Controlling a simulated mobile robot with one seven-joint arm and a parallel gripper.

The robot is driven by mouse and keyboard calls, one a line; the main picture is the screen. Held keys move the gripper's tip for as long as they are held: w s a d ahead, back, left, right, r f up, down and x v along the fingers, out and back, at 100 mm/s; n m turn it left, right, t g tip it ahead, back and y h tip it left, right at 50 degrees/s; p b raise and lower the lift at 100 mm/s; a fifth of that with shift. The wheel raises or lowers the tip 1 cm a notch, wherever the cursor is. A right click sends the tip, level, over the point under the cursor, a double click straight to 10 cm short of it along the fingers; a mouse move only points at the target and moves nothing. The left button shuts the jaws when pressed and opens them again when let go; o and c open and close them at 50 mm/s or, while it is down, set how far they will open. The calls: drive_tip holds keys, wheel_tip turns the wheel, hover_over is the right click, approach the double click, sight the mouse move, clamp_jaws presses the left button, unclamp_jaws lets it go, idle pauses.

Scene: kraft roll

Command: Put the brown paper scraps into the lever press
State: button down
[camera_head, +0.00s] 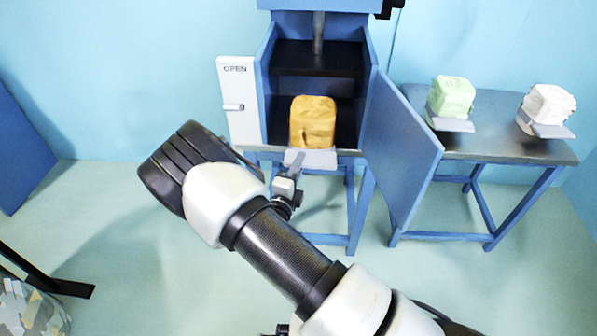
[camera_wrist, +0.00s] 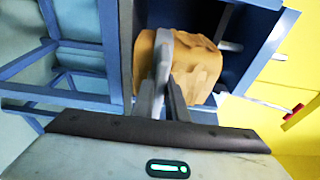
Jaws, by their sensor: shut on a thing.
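The brown paper scraps (camera_head: 313,122) form one rough, crumpled block at the open mouth of the lever press (camera_head: 265,85). A flat grey plate (camera_head: 312,158) sticks out from under the block's near side. My gripper (camera_head: 297,166) is at the near edge of that plate, shut on it. In the wrist view, the shut fingers (camera_wrist: 165,88) hold the thin grey plate edge-on, with the brown block (camera_wrist: 198,68) just beyond. The block overlaps the chamber opening; I cannot tell how deep it sits. The dark pressing plate (camera_head: 318,58) is raised above it.
The blue press door (camera_head: 403,150) stands open to the right. A white "OPEN" panel (camera_head: 238,100) is left of the chamber. A side table (camera_head: 490,145) holds a green block (camera_head: 453,95) and a white block (camera_head: 548,103). A bin of scraps (camera_head: 30,308) stands lower left.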

drive_tip(key=shift+w+a+b+x, duration=0.1)
drive_tip(key=shift+a+b+x, duration=0.35)
drive_tip(key=shift+x, duration=1.3)
drive_tip(key=shift+w+a+b+x, duration=0.1)
drive_tip(key=shift+a+b+x, duration=0.3)
drive_tip(key=shift+x, duration=1.4)
drive_tip(key=shift+w+a+b+x, duration=0.1)
drive_tip(key=shift+a+b+x, duration=0.35)
drive_tip(key=shift+x, duration=1.3)
drive_tip(key=shift+a+f+b+x, duration=0.1)
drive_tip(key=shift+a+b+x, duration=0.1)
drive_tip(key=shift+b+x, duration=0.75)
drive_tip(key=shift+a+f+b+x, duration=0.2)
drive_tip(key=shift+b+x, duration=0.15)
drive_tip(key=shift+x, duration=1.1)
drive_tip(key=shift+a+f+b+x, duration=0.1)
drive_tip(key=shift+a+b+x, duration=0.15)
drive_tip(key=shift+b+x, duration=0.7)
drive_tip(key=shift+a+x, duration=0.15)
drive_tip(key=shift+x, duration=0.65)
drive_tip(key=shift+a+x, duration=0.15)
drive_tip(key=shift+x, duration=0.6)
drive_tip(key=shift+w+r, duration=0.15)
drive_tip(key=shift+f+b, duration=0.5)
drive_tip(key=shift+f, duration=0.05)
drive_tip(key=c, duration=1.7)
unclamp_jaws()
drive_tip(key=shift+f, duration=0.1)
